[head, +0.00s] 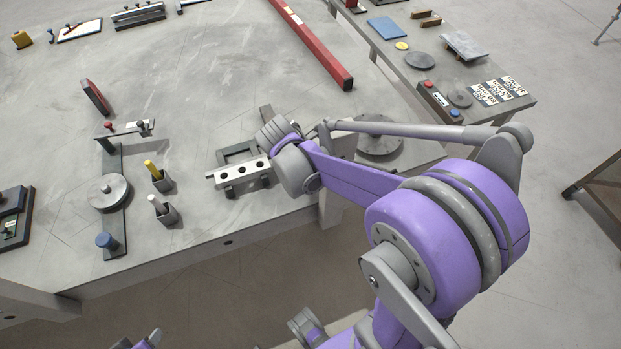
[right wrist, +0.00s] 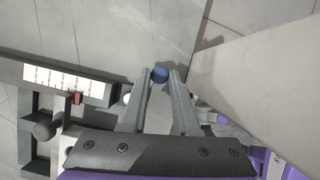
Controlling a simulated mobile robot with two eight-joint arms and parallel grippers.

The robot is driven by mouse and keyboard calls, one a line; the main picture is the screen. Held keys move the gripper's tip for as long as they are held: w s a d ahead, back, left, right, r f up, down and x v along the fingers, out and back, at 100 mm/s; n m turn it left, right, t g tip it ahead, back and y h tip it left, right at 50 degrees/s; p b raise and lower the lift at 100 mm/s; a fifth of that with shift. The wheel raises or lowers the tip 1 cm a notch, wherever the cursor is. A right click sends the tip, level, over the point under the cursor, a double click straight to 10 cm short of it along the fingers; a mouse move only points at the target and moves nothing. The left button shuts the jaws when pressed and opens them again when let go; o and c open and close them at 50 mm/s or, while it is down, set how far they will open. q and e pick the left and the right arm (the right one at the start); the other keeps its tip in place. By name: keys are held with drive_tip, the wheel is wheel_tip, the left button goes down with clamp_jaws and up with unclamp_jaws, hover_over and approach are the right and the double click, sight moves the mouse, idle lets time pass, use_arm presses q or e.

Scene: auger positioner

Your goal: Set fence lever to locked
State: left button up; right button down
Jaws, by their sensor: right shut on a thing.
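A blue round knob (right wrist: 160,75) sits between the fingertips of my right gripper (right wrist: 161,76) in the right wrist view. The gripper is shut on it, and I take it for the fence lever's knob. The lever's arm cannot be made out, so its position is unclear. In the head view my right gripper is largely hidden by my wrist, beside a grey fixture (head: 238,174) with a row of dark holes near the table's front edge. The knob is hidden there. My left gripper is not clearly in view.
The grey table (head: 190,75) has free room behind the fixture. A long red bar (head: 312,45) lies farther back. Yellow-topped (head: 151,168) and white-topped holders stand left of the fixture, beside a dark strip with a round disc (head: 108,191). A side bench (head: 425,40) stands right.

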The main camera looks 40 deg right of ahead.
drive_tip(key=shift+w+d+n+t, duration=0.15)
drive_tip(key=shift+d+n+t, duration=0.1)
drive_tip(key=shift+n, duration=0.4)
drive_tip(key=shift+w+d+n+t, duration=0.15)
drive_tip(key=shift+d+n, duration=0.1)
drive_tip(key=shift+n, duration=0.4)
drive_tip(key=c, duration=0.7)
unclamp_jaws()
drive_tip(key=shift+o, duration=0.2)
drive_tip(key=p+v, duration=0.1)
drive_tip(key=v, duration=0.9)
drive_tip(key=shift+a+r, duration=0.2)
drive_tip(key=shift+r, duration=0.15)
drive_tip(key=shift+s, duration=0.1)
